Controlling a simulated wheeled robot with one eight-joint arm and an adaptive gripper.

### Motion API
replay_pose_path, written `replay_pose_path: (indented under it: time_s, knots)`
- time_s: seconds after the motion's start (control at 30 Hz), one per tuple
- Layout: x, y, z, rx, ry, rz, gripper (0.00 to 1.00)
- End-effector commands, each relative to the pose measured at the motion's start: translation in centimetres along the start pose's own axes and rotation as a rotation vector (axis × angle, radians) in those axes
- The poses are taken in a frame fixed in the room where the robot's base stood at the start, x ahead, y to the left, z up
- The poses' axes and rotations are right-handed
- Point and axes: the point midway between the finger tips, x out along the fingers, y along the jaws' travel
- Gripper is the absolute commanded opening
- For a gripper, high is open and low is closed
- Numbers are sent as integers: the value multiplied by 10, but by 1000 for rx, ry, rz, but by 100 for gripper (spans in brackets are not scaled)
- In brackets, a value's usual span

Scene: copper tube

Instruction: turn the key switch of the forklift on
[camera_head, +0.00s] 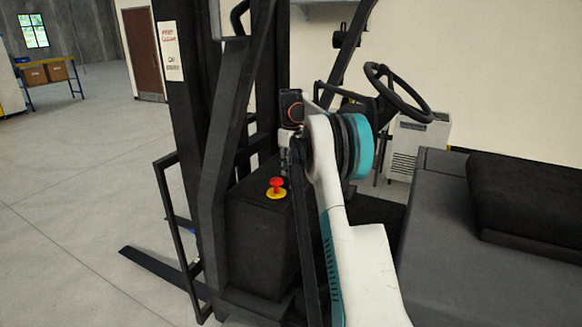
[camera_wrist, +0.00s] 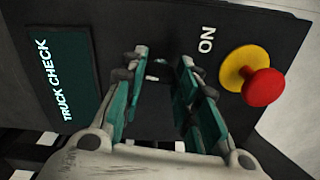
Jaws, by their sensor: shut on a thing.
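The forklift (camera_head: 258,240) stands in front of me, with a dark control panel (camera_wrist: 165,25). In the wrist view, the small grey key switch (camera_wrist: 155,72) sits on this panel between my gripper's fingertips. White "ON" lettering is printed up and to its right. My gripper (camera_wrist: 162,68) has teal inner pads and is shut on the key switch. The fingers partly hide the switch, so I cannot tell its turned angle. In the head view my gripper (camera_head: 284,152) points down at the dark housing, and the key switch is hidden there.
A red mushroom button (camera_head: 277,184) on a yellow base stands close to my gripper; it also shows in the wrist view (camera_wrist: 263,88). A "TRUCK CHECK" display (camera_wrist: 57,77) is at left. The mast frame (camera_head: 225,130), steering wheel (camera_head: 398,98) and seat (camera_head: 530,195) surround my arm.

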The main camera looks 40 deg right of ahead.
Motion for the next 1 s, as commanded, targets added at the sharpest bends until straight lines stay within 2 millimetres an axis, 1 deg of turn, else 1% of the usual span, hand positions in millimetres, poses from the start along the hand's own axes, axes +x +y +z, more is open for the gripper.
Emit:
replay_pose_path:
  time_s: [0.6, 0.8, 1.0]
  knots:
    - [0, 0, 0, 564, 0, 0, 4]
    - [0, 0, 0, 715, 0, 0, 4]
    - [0, 0, 0, 820, 0, 0, 4]
